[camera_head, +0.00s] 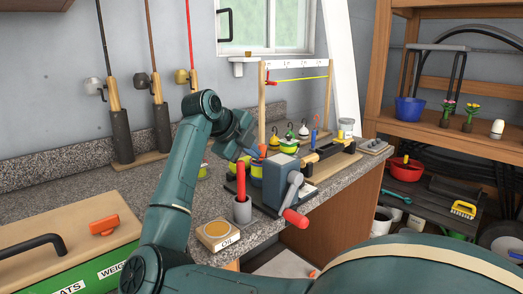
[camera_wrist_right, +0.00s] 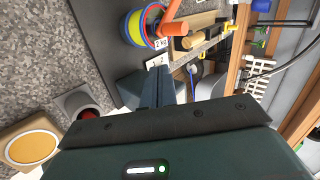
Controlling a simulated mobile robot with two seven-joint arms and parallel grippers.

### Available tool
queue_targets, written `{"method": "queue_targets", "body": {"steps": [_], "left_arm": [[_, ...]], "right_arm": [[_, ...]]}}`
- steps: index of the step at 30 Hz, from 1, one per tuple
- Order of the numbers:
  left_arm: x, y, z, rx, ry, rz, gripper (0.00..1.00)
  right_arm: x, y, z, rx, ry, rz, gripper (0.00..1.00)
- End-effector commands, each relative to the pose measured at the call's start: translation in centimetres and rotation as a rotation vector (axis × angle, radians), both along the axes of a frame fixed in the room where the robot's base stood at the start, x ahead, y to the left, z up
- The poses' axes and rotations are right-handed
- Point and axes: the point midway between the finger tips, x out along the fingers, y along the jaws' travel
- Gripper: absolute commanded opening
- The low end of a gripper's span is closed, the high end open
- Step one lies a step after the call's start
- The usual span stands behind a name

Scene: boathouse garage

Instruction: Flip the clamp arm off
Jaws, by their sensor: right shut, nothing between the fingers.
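An orange-red lever, which looks like the clamp arm, shows beside a yellow, green and blue spool (camera_wrist_right: 136,28) in the right wrist view (camera_wrist_right: 173,29). A blue-grey box (camera_head: 281,178) with a crank and red handle (camera_head: 295,218) stands on a dark base on the counter. My right gripper (camera_head: 255,156) is over the back left of this box, close to the spool. In the wrist view its fingers (camera_wrist_right: 161,72) are shut with nothing between them, and the lever is past their tips, apparently apart. My left gripper is not in view.
A grey cup (camera_head: 242,209) with an upright red handle and an oil pad (camera_head: 217,234) are at the front. A tackle box (camera_head: 70,235) is at left, fishing rods (camera_head: 118,125) by the wall, shelves (camera_head: 450,135) at right.

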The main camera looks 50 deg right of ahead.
Motion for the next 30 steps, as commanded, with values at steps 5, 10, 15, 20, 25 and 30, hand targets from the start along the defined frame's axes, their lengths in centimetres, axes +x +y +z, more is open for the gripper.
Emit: {"method": "queue_targets", "body": {"steps": [5, 10, 15, 20, 25, 30], "left_arm": [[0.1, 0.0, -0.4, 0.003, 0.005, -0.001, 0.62], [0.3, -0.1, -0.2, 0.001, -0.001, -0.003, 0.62], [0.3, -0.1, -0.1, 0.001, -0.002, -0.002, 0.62], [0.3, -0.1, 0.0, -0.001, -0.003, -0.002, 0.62], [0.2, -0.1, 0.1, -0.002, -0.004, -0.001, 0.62], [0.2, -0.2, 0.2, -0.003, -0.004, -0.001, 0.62]], "right_arm": [[-0.2, 3.3, 3.3, -0.003, -0.01, 0.002, 0.0], [-0.5, 5.4, 5.2, -0.002, -0.007, 0.0, 0.0], [-0.6, 6.4, 6.1, 0.0, -0.004, -0.002, 0.0], [-0.6, 6.6, 6.3, -0.001, -0.004, -0.003, 0.0], [-0.6, 6.6, 6.2, -0.001, -0.004, -0.003, 0.0], [-0.9, 5.8, 7.2, -0.06, 0.004, -0.026, 0.0]]}}
